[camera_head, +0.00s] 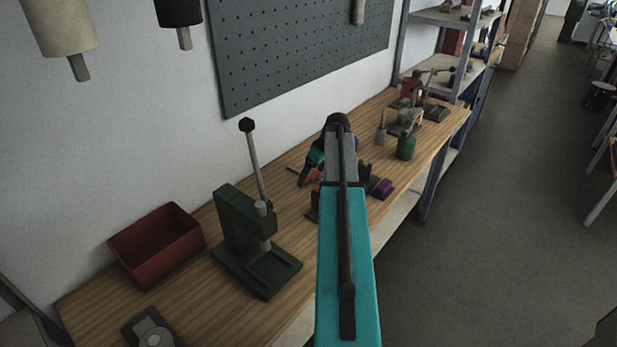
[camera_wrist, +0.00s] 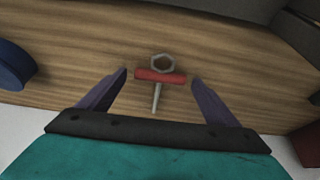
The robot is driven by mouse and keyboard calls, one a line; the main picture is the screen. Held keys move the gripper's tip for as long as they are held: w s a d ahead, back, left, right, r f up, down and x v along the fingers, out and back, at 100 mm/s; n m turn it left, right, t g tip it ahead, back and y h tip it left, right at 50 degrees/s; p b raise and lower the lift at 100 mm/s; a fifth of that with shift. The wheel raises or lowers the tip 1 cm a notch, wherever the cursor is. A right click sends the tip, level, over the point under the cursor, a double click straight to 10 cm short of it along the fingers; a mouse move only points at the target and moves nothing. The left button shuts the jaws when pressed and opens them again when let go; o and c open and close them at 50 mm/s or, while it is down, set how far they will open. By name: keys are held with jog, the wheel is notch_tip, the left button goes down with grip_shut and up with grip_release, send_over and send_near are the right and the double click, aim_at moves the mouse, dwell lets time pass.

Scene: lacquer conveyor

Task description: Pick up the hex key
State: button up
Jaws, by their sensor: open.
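The hex key (camera_wrist: 160,77) lies on the wooden bench in the wrist view, with a red crossbar, a thin grey shaft pointing toward my gripper and a grey hexagonal ring at its far side. My gripper (camera_wrist: 158,75) is open, with one dark purple finger on each side of the hex key in the picture. Nothing is held between the fingers. I cannot tell how high the fingertips are above the bench. In the head view my teal arm covers much of that part of the bench, and I cannot make out the hex key for certain.
The wooden bench (camera_head: 205,287) runs along the wall. A green press (camera_head: 238,228) with a raised lever and a red bin (camera_head: 157,243) stand on it. A green bottle (camera_head: 406,147) stands farther back. A blue round object (camera_wrist: 14,66) shows at the wrist view's left edge.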

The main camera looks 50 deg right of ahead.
dwell(0.3)
jog(key=c, duration=1.2)
jog(key=shift+o, duration=0.2)
jog(key=shift+r, duration=0.15)
notch_tip(320, 180, up, 10)
jog(key=b, duration=0.2)
jog(key=shift+b, duration=0.3)
